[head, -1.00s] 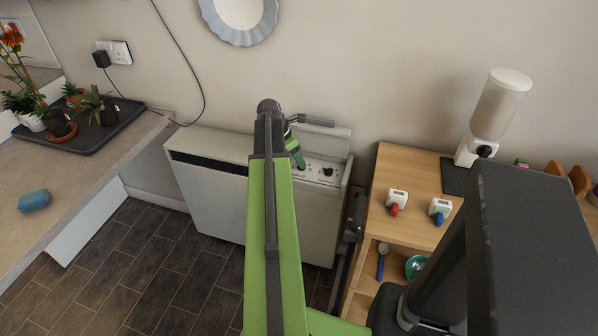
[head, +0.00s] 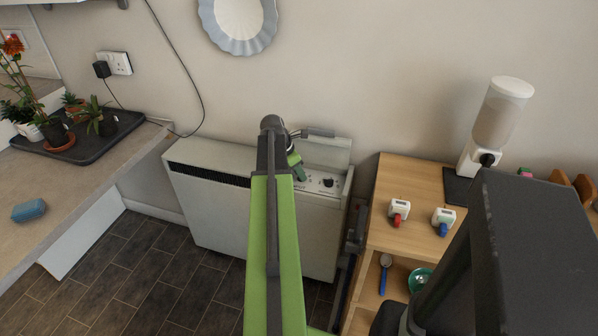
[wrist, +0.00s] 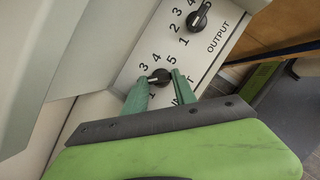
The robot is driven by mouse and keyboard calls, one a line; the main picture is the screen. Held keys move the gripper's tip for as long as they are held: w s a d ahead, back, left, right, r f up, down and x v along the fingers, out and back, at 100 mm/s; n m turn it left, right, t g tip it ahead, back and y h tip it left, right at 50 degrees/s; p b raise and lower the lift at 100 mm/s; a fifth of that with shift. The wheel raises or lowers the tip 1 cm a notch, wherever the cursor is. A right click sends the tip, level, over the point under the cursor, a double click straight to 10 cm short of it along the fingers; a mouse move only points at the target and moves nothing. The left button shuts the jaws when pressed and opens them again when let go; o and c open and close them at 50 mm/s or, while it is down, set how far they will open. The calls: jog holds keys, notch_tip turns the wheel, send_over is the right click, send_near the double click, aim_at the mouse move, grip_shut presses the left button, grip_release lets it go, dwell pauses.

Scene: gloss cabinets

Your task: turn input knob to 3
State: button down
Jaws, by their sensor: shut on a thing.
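The input knob (wrist: 161,76) is a black dial with a white mark on a white panel in the wrist view. Its mark points left and slightly down, below the printed 3 and toward the left finger. The 2 is hidden, and that finger covers part of the dial's surroundings. My gripper (wrist: 160,90) has its green fingers on either side of the knob, shut on it. The word under the knob is mostly covered. In the head view my gripper (head: 298,168) reaches the heater's control panel, and my arm hides part of it.
The output knob (wrist: 198,19) sits beside it on the panel; it also shows in the head view (head: 327,183). A raised lid (head: 328,150) stands behind the panel of the white heater (head: 210,200). A wooden cabinet (head: 400,235) is close on the right, a counter (head: 85,175) on the left.

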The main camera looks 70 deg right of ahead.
jog(key=shift+m, duration=0.6)
jog(key=c, duration=1)
grip_release()
jog(key=p+v, duration=1.6)
jog(key=v, duration=0.1)
jog(key=shift+w+d+r, duration=0.15)
jog(key=shift+w, duration=0.25)
